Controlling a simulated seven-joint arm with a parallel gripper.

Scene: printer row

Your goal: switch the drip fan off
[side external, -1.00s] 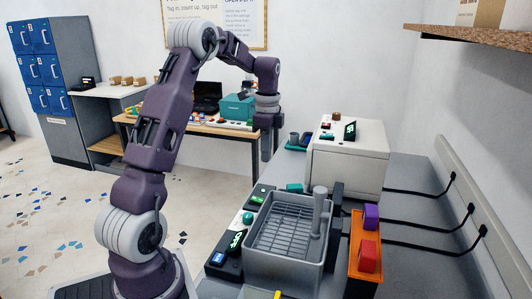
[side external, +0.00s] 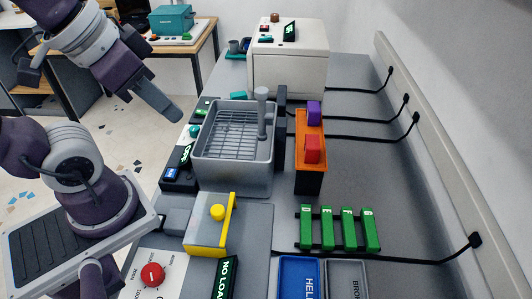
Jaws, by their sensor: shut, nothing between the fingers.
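No part is clearly labelled as the drip fan. A grey open basin (side external: 235,188) with a wire rack and an upright post (side external: 262,115) stands mid-bench. My gripper (side external: 174,115) is shut and empty. It hangs in the air, pointing down and right, left of the basin's far corner in the picture and apart from the controls.
A yellow-edged clear cover (side external: 212,235) with a yellow knob and a red dial (side external: 152,275) are nearer. An orange holder (side external: 300,165) with purple and red blocks, green labelled pieces (side external: 340,228), a blue bin (side external: 300,278) and a white printer-like box (side external: 288,62) share the bench. Cables cross its right side.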

